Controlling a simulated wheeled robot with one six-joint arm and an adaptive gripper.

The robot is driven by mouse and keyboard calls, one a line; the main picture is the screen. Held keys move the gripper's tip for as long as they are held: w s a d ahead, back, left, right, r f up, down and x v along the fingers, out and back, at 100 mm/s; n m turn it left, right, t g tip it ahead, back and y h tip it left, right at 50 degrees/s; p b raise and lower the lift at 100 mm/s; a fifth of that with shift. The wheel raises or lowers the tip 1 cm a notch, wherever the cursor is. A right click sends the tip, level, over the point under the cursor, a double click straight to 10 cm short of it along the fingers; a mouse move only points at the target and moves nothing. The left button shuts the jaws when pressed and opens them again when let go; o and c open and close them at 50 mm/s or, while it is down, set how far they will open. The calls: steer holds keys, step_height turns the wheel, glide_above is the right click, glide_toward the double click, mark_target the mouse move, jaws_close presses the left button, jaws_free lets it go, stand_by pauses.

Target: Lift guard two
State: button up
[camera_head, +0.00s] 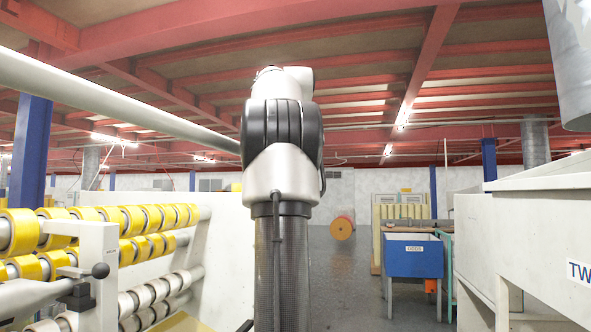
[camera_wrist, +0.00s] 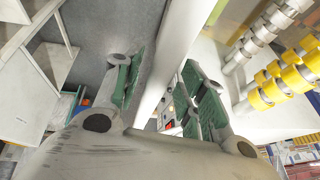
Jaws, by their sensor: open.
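A long white bar (camera_head: 110,98), which looks like a guard bar, runs from the upper left to my arm in the head view. In the wrist view the white bar (camera_wrist: 178,55) passes between the two green-padded fingers of my gripper (camera_wrist: 163,92). The fingers are apart, one on each side of the bar; I cannot tell whether either touches it. The bar's lower part is hidden behind the gripper body. My gripper does not show in the head view, where my arm hides the bar's far end. I cannot tell which guard is number two.
Yellow tape rolls (camera_head: 103,217) sit on shafts at the left, with paler rolls (camera_head: 160,291) below. A bracket with a black knob (camera_head: 100,270) stands at the lower left. A white machine (camera_head: 535,235) fills the right. A blue bin (camera_head: 414,256) stands beyond open grey floor.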

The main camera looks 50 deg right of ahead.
steer(key=shift+s+a+r, duration=0.1)
steer(key=shift+s+r, duration=0.05)
steer(key=shift+r, duration=0.3)
steer(key=shift+v, duration=1)
steer(key=s+a, duration=0.8)
steer(key=a, duration=0.1)
steer(key=shift+s, duration=0.1)
